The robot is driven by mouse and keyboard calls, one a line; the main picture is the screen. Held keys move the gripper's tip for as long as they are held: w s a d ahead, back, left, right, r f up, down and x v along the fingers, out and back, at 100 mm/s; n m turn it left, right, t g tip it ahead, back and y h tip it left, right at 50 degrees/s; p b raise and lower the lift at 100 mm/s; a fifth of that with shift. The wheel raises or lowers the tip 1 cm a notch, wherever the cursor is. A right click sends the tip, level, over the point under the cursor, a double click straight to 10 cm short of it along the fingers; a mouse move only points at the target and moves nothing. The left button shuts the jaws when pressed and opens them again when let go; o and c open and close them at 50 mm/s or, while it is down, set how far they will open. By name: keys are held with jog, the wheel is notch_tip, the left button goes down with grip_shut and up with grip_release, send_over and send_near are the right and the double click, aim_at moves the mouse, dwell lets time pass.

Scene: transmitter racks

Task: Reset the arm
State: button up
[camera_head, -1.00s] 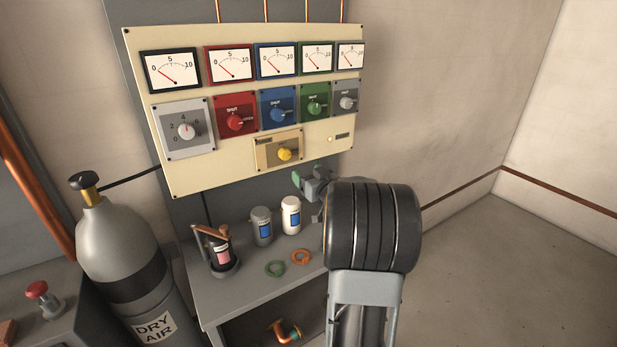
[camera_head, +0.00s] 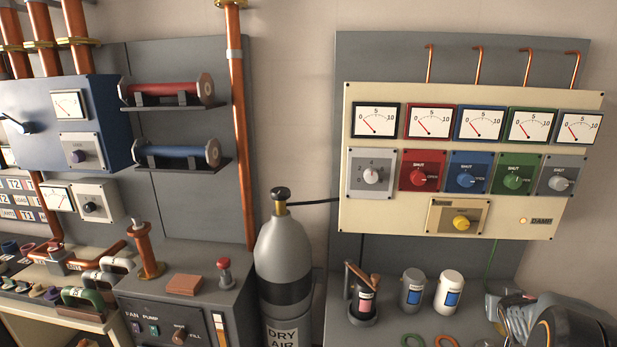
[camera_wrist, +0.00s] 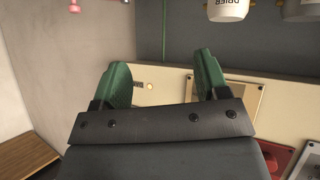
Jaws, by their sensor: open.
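My gripper (camera_wrist: 163,80) shows in the wrist view with its two green fingers apart and nothing between them. The cream gauge panel (camera_wrist: 180,88) is beyond the fingers, seen upside down.
On the bench (camera_head: 385,338) stand a grey canister (camera_head: 411,290), a white canister (camera_head: 449,292) and a dark holder (camera_head: 362,297); a green ring (camera_head: 412,341) and an orange ring (camera_head: 446,341) lie in front. A dry-air cylinder (camera_head: 285,255) stands left. An amber lamp (camera_head: 522,221) glows.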

jog(key=s+a+r+n+g+y, duration=0.1)
jog(key=s+a, duration=0.3)
jog(key=a, duration=0.6)
jog(key=s+a+r+n+g+y, duration=0.1)
jog(key=s+a, duration=0.4)
jog(key=a, duration=0.6)
jog(key=s+a+r+n+g+y, duration=0.1)
jog(key=s+a+n+g+y, duration=0.1)
jog(key=a, duration=0.9)
jog(key=shift+s+r+n+g+y, duration=0.2)
jog(key=shift+s+n+g+y, duration=0.25)
jog(key=shift+s+y, duration=0.85)
